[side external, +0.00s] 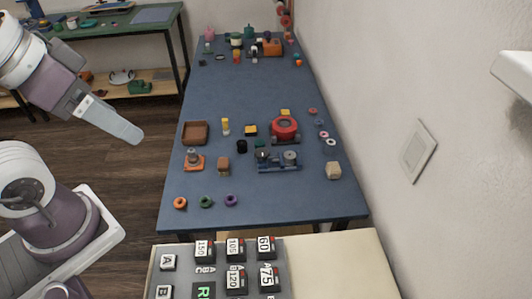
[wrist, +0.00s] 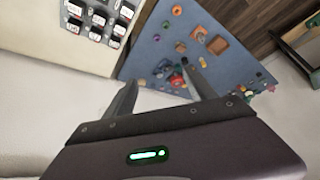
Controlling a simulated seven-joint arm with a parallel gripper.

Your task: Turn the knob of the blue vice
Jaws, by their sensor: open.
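What looks like the blue vice (side external: 278,160) is a small blue-grey device with round parts on top, standing near the middle of the blue table. Its knob is too small to make out for sure. In the wrist view the vice is small and hard to tell from the parts around it. My gripper (side external: 138,137) hangs in the air left of the table, well apart from the vice. In the wrist view my gripper (wrist: 160,77) has its two fingers spread, with nothing between them.
A red round device (side external: 285,128) stands just behind the vice. A brown tray (side external: 195,133), an orange-based part (side external: 194,161) and a beige block (side external: 333,170) are around it. Several rings lie near the front edge. A labelled panel (side external: 220,267) is in front; a wall bounds the right.

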